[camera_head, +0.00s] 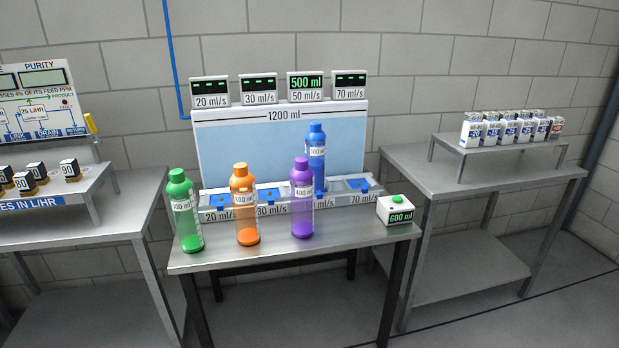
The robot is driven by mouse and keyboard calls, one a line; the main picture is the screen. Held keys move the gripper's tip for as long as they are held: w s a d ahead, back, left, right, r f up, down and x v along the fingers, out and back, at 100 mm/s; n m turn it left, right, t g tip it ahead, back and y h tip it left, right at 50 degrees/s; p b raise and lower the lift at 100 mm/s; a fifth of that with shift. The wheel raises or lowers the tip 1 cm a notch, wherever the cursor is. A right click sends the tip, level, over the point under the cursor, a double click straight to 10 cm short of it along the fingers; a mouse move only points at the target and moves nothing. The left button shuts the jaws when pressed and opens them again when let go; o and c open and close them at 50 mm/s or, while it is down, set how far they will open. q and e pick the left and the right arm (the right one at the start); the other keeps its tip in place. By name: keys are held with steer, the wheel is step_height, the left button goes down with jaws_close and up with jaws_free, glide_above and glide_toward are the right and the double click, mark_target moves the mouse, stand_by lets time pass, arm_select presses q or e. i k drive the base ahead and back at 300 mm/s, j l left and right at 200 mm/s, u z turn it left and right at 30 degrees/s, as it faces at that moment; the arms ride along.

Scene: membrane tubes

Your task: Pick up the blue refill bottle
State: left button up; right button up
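The blue refill bottle (316,170) stands upright in the rear row, at the 50 ml/s position of the dosing station (345,202). Its lower part is partly hidden behind the purple bottle and the station's front edge. The display above that position (306,86) reads 500 ml in green. Neither of my grippers shows in the head view.
Green (187,226), orange (246,221) and purple (302,213) bottles stand along the front of the metal table (340,243). A white box (398,211) reading 600 ml sits at the right. Side tables flank it, one bearing small boxes (492,128).

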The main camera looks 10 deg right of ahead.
mark_target(315, 139)
steer(key=i+l+u, duration=0.1)
steer(key=i+l, duration=0.2)
steer(key=i+l+u, duration=0.1)
steer(key=i+l, duration=0.15)
steer(key=l, duration=0.15)
steer(key=i+l+u, duration=0.1)
steer(key=i+l, duration=0.15)
steer(key=i+l+u, duration=0.1)
steer(key=i+l, duration=0.15)
steer(key=l, duration=0.25)
